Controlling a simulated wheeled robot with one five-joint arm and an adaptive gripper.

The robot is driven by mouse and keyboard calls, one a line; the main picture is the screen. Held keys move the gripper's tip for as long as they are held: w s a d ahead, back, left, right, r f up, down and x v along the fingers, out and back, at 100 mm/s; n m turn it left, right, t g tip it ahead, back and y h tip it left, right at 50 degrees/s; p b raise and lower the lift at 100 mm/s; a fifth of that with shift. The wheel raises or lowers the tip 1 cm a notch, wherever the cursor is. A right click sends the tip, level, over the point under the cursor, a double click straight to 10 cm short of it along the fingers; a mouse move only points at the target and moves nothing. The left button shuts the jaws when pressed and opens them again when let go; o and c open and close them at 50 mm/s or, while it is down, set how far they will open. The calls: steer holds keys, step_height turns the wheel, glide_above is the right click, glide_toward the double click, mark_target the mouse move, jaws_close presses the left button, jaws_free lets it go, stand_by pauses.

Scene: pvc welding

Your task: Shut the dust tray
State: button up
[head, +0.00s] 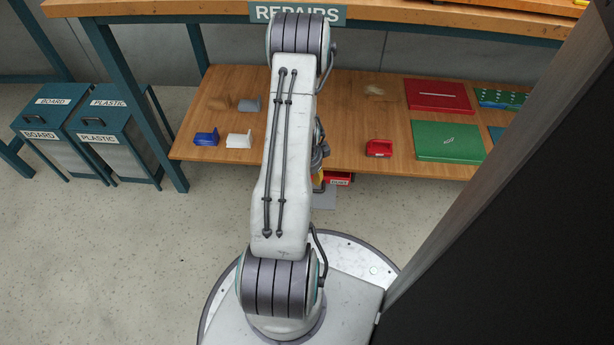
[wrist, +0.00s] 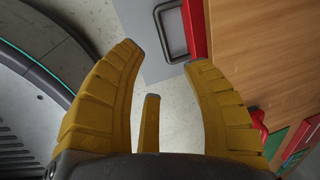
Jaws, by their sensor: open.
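The dust tray appears to be the flat grey piece (head: 325,201) sticking out below a red front with a small white label (head: 339,182), under the edge of the wooden shelf. The label is too small to read surely. In the wrist view the grey tray (wrist: 146,22) lies beyond my fingertips, with a dark looped handle (wrist: 164,42) on it and the red housing (wrist: 195,30) to its right. My gripper (wrist: 163,55) is open and empty, its yellow fingers spread just short of the handle. In the head view my arm hides most of the gripper.
The wooden shelf (head: 350,145) spans above the tray and holds red and green boards, a red block (head: 379,148) and blue and white parts. Teal bins (head: 103,130) stand at left. A dark panel (head: 530,230) fills the right. Floor at left is clear.

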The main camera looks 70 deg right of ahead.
steer(key=f+m+p, duration=0.1)
steer(key=m, duration=1.1)
steer(key=d+f+m+p, duration=0.1)
steer(key=f+m, duration=0.1)
steer(key=m, duration=1)
steer(key=f+m+p, duration=0.1)
steer(key=m, duration=1.1)
steer(key=shift+d+f+p, duration=0.25)
steer(key=shift+d+p, duration=0.1)
steer(key=shift+d, duration=0.05)
steer(key=shift+f, duration=0.1)
